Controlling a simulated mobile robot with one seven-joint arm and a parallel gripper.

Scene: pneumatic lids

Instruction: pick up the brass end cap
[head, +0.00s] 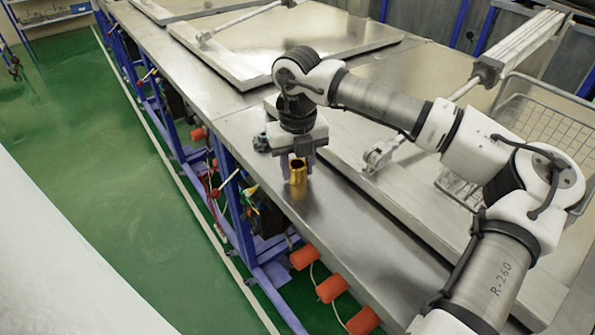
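The brass end cap (298,174) is a short gold cylinder with a dark opening at its top. It is at the steel bench top near the front edge, with a faint gold reflection below it. My gripper (296,162) points straight down right over the cap, and its grey fingers come down close to the cap's upper part. The view is too small to tell whether the fingers touch the cap or stand apart from it. I cannot tell whether the cap rests on the bench or is just clear of it.
A large steel lid (425,215) with a pneumatic cylinder (520,42) lies right of the cap. A wire basket (535,125) stands behind my arm. More lids (280,45) lie farther back. Orange-red floats (331,289) hang below the bench edge. The bench strip around the cap is clear.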

